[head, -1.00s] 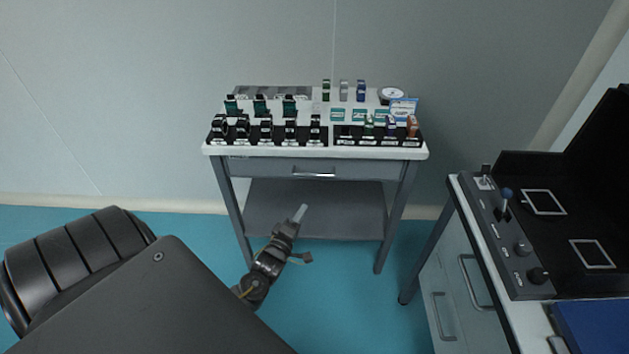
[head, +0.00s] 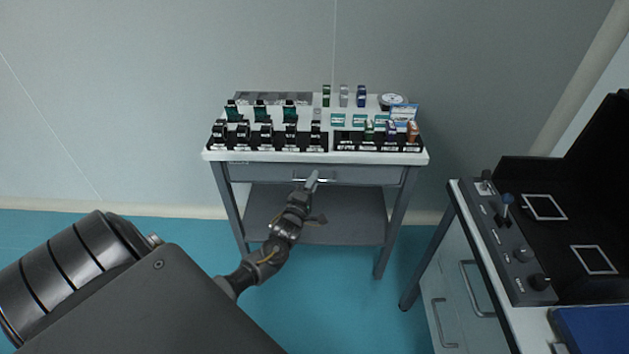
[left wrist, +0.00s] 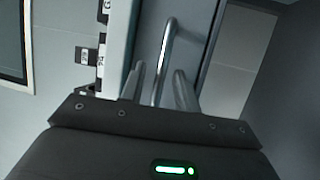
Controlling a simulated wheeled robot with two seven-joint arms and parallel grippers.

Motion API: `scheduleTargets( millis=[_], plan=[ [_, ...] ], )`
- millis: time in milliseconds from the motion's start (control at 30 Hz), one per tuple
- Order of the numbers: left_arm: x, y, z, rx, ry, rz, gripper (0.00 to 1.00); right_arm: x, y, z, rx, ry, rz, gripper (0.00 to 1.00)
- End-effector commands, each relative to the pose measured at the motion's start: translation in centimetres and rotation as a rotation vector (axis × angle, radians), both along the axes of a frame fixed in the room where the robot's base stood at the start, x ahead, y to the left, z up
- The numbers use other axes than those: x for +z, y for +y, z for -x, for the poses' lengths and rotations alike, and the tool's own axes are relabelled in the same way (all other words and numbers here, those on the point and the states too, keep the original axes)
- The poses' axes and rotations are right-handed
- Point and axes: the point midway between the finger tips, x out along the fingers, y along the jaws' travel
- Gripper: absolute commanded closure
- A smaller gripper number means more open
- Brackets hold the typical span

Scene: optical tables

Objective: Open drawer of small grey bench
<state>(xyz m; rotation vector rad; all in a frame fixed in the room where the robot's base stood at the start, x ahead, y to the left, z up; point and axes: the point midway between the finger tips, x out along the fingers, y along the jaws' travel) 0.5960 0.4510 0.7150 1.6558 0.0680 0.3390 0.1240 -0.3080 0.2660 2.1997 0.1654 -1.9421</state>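The small grey bench (head: 236,215) stands against the wall, with a shut drawer (head: 370,174) under its white top. The drawer's metal handle (head: 328,180) is partly hidden behind my left gripper (head: 312,181) in the head view. In the left wrist view, the handle (left wrist: 164,62) shows as a bright bar between the two fingers of my left gripper (left wrist: 160,86). The fingers are apart, one on each side of the bar, with gaps visible. I cannot tell how deep the bar sits between them. My right gripper is not in view.
Several small boxes and black holders (head: 266,132) stand on the bench top, just above the drawer. A lower shelf (head: 350,215) lies beneath it. Another table with a control panel (head: 505,235) stands at the right. The blue floor (head: 340,310) in front of the bench is clear.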

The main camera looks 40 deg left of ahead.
Motion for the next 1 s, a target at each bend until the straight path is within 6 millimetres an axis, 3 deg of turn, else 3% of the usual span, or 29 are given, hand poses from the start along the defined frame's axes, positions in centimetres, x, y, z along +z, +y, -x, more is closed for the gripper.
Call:
scheduleTargets(
  millis=[400, 667, 1000],
  plan=[
    [0.17, 0.24, -0.9, 0.0, 0.0, -0.001, 0.68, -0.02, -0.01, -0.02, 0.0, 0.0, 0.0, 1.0],
    [0.16, 0.25, -0.88, 0.0, 0.001, -0.001, 1.0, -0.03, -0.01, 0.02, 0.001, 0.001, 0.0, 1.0],
    [0.15, 0.15, -0.79, 0.0, 0.001, 0.0, 1.0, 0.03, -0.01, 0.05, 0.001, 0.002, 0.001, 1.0]
  ],
)
